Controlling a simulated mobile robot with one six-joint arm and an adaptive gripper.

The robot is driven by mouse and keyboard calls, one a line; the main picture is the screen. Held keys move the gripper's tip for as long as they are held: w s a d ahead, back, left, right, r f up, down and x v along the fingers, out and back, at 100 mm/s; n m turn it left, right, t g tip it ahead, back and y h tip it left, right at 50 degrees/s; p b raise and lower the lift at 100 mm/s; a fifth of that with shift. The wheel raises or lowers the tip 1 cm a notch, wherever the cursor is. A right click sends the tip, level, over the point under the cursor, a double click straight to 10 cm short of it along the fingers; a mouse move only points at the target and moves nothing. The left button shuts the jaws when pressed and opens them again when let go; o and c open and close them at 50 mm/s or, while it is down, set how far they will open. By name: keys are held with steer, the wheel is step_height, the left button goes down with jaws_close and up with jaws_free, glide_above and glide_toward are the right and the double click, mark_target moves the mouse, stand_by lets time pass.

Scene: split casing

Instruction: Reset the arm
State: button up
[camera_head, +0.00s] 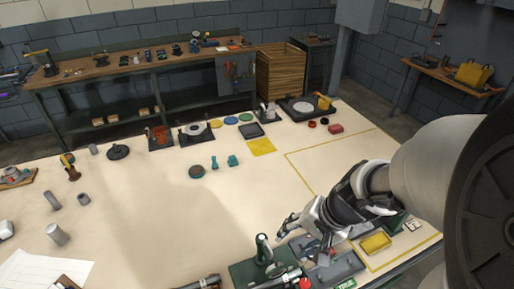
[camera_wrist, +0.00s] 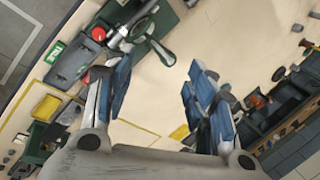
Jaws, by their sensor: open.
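My gripper (camera_head: 305,238) is at the end of my arm, over the front right part of the cream table in the head view. In the wrist view its two blue-padded fingers (camera_wrist: 160,88) are spread wide with nothing between them. The gripper is open and empty. Beyond the fingers is bare table surface. A green fixture with a dark upright handle (camera_head: 262,250) stands just left of the gripper in the head view; it also shows at the top of the wrist view (camera_wrist: 165,20). How high the gripper is above the table is hard to tell.
A red button (camera_wrist: 98,34) and a grey tray (camera_wrist: 72,68) are beside the fixture. A yellow block (camera_head: 375,243) lies right of my gripper. A yellow square (camera_head: 261,146), teal parts (camera_head: 214,162) and dark trays lie farther back. The table's middle is clear.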

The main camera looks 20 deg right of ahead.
steer(key=s+a+r+n+t+h+b, duration=0.1)
steer(key=s+a+r+n+h+b, duration=0.1)
steer(key=s+a+n+b, duration=0.4)
steer(key=s+n+b, duration=0.1)
steer(key=n+b, duration=0.2)
steer(key=b, duration=0.1)
steer(key=shift+s+r+n+h, duration=0.15)
steer(key=shift+s+n+h, duration=0.15)
steer(key=shift+s+h, duration=0.1)
steer(key=shift+w, duration=0.1)
stand_by(1.1)
